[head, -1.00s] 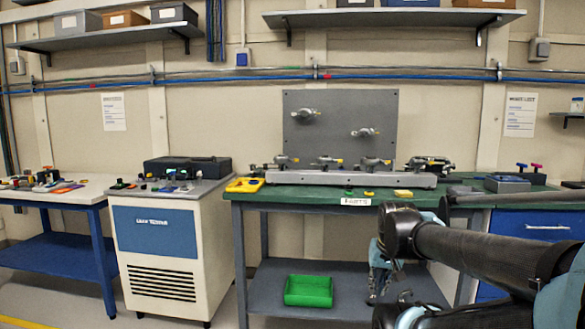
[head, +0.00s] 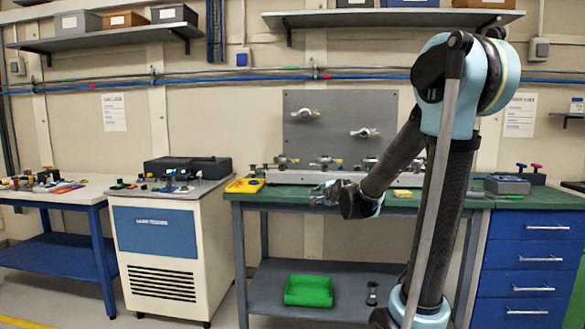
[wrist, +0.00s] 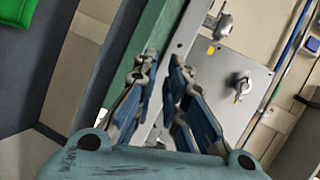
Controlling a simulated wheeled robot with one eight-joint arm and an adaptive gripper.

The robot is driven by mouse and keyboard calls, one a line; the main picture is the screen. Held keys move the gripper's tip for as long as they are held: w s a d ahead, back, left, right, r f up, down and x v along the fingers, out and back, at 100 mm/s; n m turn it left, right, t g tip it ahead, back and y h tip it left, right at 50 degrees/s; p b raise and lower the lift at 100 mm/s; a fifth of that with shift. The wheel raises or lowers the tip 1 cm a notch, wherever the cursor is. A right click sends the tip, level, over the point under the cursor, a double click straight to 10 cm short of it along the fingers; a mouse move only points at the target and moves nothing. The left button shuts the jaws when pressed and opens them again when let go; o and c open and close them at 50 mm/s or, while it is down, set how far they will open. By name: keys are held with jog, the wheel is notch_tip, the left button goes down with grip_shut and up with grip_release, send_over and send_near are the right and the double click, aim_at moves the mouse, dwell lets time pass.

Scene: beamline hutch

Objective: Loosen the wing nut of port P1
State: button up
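A grey upright panel (head: 340,150) behind the green bench carries two metal fittings, an upper left one (head: 305,114) and a lower right one (head: 364,132). A long metal rail (head: 300,177) on the bench carries several similar fittings with small handles. No port label is legible, so I cannot tell which one is P1. My gripper (head: 326,193) is at the bench's front edge, in front of the rail and apart from the fittings. In the wrist view my gripper (wrist: 160,70) is open and empty, with the panel (wrist: 212,102) and its two fittings beyond the fingers.
A green bin (head: 308,291) sits on the lower shelf. A leak tester cart (head: 165,250) stands left, blue drawers (head: 533,255) right. Air above the bench's left half is free.

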aim_at(292, 161)
jog(key=w+a+r+m+t, duration=0.1)
jog(key=w+a+m+t, duration=0.1)
jog(key=w+m, duration=0.1)
jog(key=w+a+r+m+t, duration=0.1)
jog(key=w+a+m+t, duration=0.1)
jog(key=w+a+m, duration=0.1)
jog(key=w+a+r+m+t, duration=0.1)
jog(key=w+a+m+t, duration=0.1)
jog(key=w+a+m, duration=0.1)
jog(key=shift+w+a, duration=0.1)
jog(key=shift+w, duration=0.8)
jog(key=x, duration=1.7)
jog(key=shift+a, duration=0.15)
jog(key=shift+w+r, duration=0.1)
grip_shut()
